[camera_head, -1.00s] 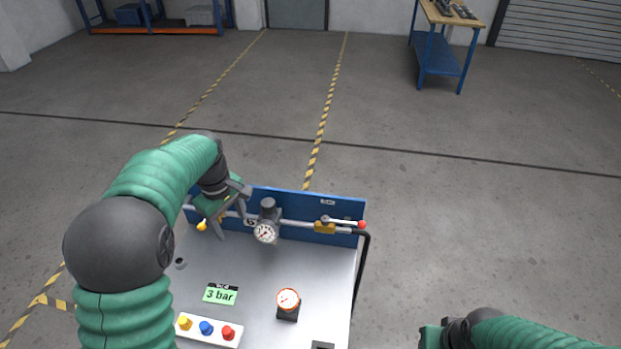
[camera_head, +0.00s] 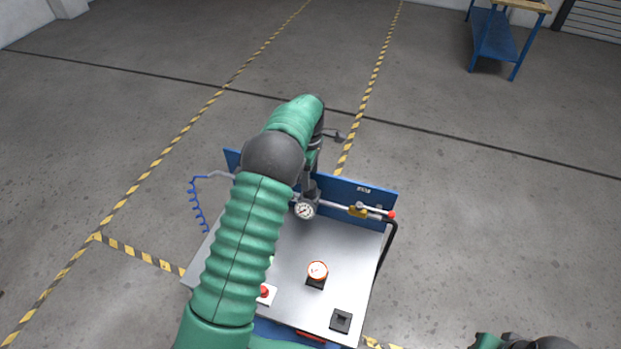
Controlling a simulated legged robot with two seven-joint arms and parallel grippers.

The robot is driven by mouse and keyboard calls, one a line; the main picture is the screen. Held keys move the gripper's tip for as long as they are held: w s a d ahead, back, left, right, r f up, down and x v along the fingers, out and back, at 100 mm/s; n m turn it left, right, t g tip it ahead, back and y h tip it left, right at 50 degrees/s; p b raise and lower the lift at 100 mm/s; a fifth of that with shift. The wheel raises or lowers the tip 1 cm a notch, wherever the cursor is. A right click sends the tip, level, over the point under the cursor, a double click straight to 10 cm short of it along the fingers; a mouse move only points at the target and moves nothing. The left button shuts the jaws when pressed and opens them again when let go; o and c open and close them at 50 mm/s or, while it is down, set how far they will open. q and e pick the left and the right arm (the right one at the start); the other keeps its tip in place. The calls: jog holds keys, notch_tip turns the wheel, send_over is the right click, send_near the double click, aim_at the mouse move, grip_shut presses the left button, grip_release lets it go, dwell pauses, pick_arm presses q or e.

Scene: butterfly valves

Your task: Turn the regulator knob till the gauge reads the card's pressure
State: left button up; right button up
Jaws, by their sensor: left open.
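The regulator's round white gauge (camera_head: 305,210) is on the pipe along the blue back panel; its needle is too small to read. The dark regulator knob (camera_head: 312,193) above it is partly covered by my left arm and gripper. My left gripper (camera_head: 326,157) is open above and close to the knob, fingers apart; contact cannot be told. The green pressure card (camera_head: 271,261) is almost wholly hidden behind my left arm; only a sliver shows.
A yellow valve (camera_head: 358,211) with a red-tipped lever is right of the regulator. A red button (camera_head: 264,291) shows beside my arm. A black square block (camera_head: 341,320) sits at the front.

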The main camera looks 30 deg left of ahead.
pick_arm(q)
notch_tip(320, 180, down, 4)
jog(key=shift+r+p, duration=0.15)
jog(key=shift+p, duration=0.25)
grip_shut()
